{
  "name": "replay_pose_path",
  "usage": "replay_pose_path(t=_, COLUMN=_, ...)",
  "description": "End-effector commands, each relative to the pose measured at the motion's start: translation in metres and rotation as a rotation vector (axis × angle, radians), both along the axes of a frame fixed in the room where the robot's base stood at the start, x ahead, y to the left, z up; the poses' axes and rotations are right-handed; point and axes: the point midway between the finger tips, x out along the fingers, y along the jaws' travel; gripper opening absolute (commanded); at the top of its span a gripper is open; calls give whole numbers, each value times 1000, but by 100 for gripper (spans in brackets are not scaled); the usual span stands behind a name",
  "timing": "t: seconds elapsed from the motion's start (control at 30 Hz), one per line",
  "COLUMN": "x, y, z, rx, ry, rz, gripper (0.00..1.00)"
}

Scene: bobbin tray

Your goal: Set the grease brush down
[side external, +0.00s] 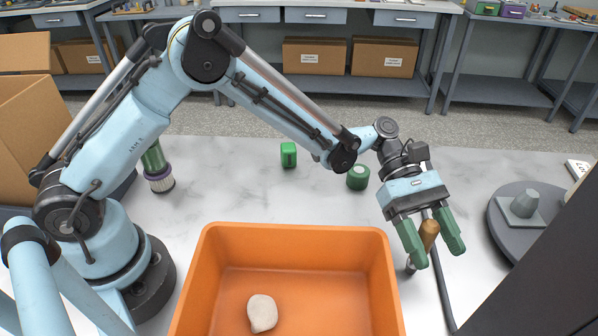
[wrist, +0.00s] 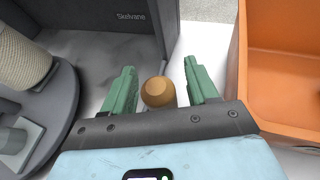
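The grease brush shows as a rounded brown wooden handle (side external: 429,232) between the green fingers of my gripper (side external: 432,245), at the right of the side view. In the wrist view the handle's round end (wrist: 158,92) faces the camera between the fingers of my gripper (wrist: 162,88). A gap shows on both sides of it there, so the fingers are apart and do not appear to touch it. The lower part of the brush is mostly hidden behind a finger and the handle; I cannot tell how it meets the table.
An orange bin (side external: 290,232) holding a pale lump (side external: 262,313) stands to the left. A round grey stand (side external: 510,238) is at the right, near a dark panel (wrist: 105,30). A green cylinder (side external: 357,177) and green block (side external: 288,154) stand behind. A dark rod (side external: 444,295) lies close by.

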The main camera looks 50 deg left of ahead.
Motion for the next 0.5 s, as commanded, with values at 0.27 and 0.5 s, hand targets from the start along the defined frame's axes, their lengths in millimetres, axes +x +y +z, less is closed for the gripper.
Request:
replay_pose_path(t=0.27, x=0, y=0, z=1, rx=0, ry=0, rz=0, gripper=59)
replay_pose_path(t=0.5, x=9, y=19, z=12, rx=0, ry=0, rz=4, gripper=59)
